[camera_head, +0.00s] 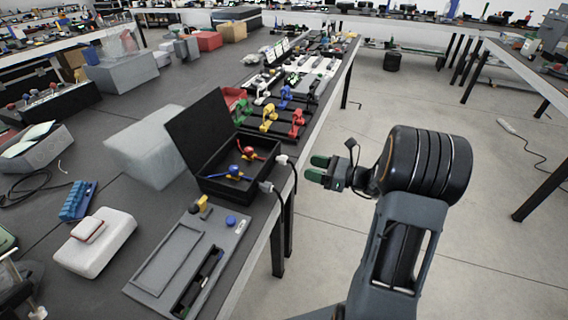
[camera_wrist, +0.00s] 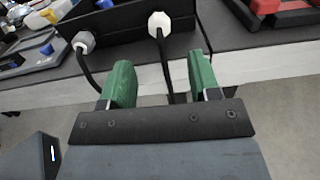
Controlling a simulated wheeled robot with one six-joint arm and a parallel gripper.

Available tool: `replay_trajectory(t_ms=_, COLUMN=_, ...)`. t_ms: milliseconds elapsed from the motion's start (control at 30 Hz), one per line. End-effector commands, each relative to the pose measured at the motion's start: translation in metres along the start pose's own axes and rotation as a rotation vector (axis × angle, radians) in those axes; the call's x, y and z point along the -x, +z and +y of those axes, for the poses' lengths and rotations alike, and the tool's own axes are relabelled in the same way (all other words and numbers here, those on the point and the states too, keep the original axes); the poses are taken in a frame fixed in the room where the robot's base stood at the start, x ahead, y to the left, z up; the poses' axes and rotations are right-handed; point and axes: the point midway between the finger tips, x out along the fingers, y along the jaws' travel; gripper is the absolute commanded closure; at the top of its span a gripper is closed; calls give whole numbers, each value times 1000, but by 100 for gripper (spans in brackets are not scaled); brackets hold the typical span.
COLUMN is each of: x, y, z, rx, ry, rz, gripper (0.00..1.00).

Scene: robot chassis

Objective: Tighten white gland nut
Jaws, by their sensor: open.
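The white gland nut (camera_head: 282,160) sits on the right side wall of an open black box (camera_head: 212,186) at the table edge, with a black cable hanging from it. In the wrist view the white gland nut (camera_wrist: 159,22) is ahead, between the lines of my two fingers. A grey gland nut (camera_head: 266,187) with its own cable is beside it on the same wall; it shows at the left in the wrist view (camera_wrist: 84,42). My gripper (camera_head: 318,169) has green fingers, is open and empty, and is apart from the nut, off the table edge. It shows close up in the wrist view (camera_wrist: 161,75).
Red and blue valve-like parts (camera_head: 235,172) lie inside the box. A grey tray panel (camera_head: 188,258) lies in front of it, and colored valves (camera_head: 268,120) stand behind. The cables hang over the table edge near my fingers. The floor to the right is mostly free.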

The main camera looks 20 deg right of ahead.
Motion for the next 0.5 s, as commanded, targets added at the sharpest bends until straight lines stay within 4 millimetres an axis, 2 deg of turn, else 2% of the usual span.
replay_trajectory(t_ms=33, x=-12, y=-1, z=2, rx=1, ry=7, rz=0, gripper=44)
replay_trajectory(t_ms=200, x=-44, y=-1, z=2, rx=1, ry=5, rz=1, gripper=44)
replay_trajectory(t_ms=500, x=-83, y=-1, z=1, rx=2, ry=4, rz=2, gripper=44)
